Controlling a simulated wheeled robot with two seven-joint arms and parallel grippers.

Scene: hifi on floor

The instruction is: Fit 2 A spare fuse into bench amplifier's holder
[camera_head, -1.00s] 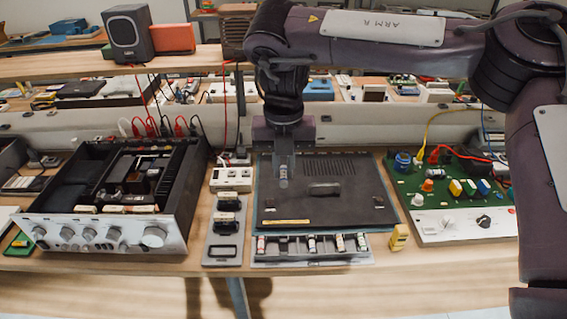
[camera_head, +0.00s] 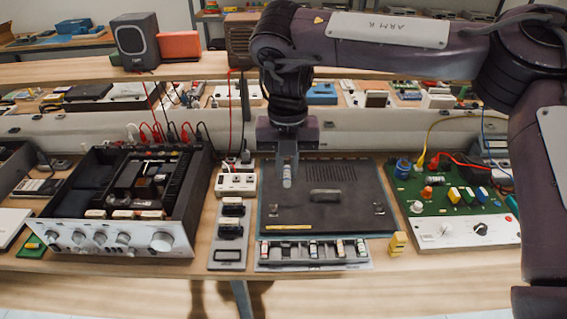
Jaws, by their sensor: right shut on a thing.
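My right gripper (camera_head: 287,168) comes down from above and is shut on a small fuse (camera_head: 287,177) with a pale glassy body, held upright. It hangs over the dark flat panel behind the fuse tray. The fuse tray (camera_head: 262,266) at the bench front holds several small fuses in its slots. The bench amplifier (camera_head: 62,236) stands at left with its lid off, its inside open and a silver front with knobs. Its fuse holder is too small to make out for certain. My left gripper is not in view.
A grey strip (camera_head: 229,256) with black blocks stands between amplifier and panel. The dark panel (camera_head: 350,215) lies flat. A green circuit board (camera_head: 405,190) with a white knob panel is at right. A small yellow object (camera_head: 398,244) sits beside the tray. Cables rise behind the amplifier.

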